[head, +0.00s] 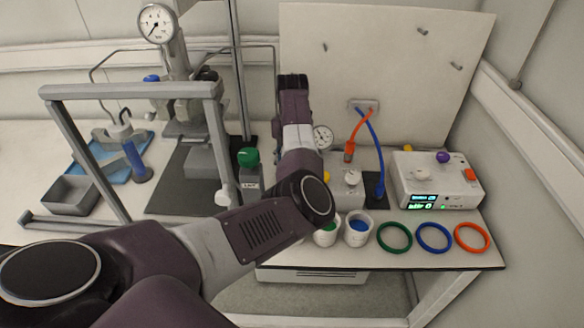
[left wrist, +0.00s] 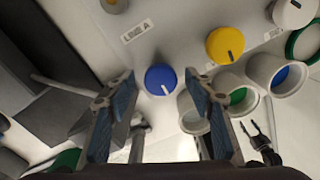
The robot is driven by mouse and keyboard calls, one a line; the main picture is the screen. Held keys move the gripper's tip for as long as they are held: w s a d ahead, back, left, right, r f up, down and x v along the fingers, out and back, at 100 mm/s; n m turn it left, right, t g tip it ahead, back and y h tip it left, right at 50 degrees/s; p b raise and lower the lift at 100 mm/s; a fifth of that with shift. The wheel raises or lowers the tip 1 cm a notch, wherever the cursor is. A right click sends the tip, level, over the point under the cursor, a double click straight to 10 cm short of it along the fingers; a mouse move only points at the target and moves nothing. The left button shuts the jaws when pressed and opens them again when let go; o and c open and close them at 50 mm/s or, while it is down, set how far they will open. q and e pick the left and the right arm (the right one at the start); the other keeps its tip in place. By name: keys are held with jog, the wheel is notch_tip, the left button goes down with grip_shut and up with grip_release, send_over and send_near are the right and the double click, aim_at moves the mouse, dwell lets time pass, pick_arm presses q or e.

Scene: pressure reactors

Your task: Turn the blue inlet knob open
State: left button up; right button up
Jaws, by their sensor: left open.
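The blue knob (left wrist: 160,79) shows in the left wrist view on a pale panel, near a "LINE A" label. A short white mark on it points down and to the right. My left gripper (left wrist: 160,86) is open, with one finger on each side of the knob. No contact shows, and the gap in depth is hard to judge. In the head view my left arm crosses from the lower left and hides this knob and the gripper. My right gripper does not show clearly.
A yellow knob (left wrist: 225,45) sits right of the blue one. Cups with green (head: 325,234) and blue (head: 357,229) contents stand before the panel. Green, blue and orange rings (head: 472,237) lie to the right. A grey frame (head: 130,90) and reactor stand left.

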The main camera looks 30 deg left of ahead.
pick_arm(q)
jog(key=shift+d+f, duration=0.1)
jog(key=c, duration=1.2)
jog(key=shift+o, duration=0.2)
jog(key=shift+f+n+b, duration=0.15)
jog(key=shift+n+b, duration=0.75)
jog(key=shift+b, duration=0.2)
jog(key=n+b, duration=0.8)
jog(key=n, duration=0.2)
jog(key=shift+n+b, duration=0.3)
jog(key=shift+b, duration=0.1)
jog(key=n+b, duration=0.1)
jog(key=n, duration=0.2)
jog(key=shift+s, duration=0.1)
jog(key=shift+r+n+b, duration=0.2)
jog(key=shift+n+b, duration=0.4)
jog(key=shift+n, duration=0.6)
jog(key=shift+a, duration=0.2)
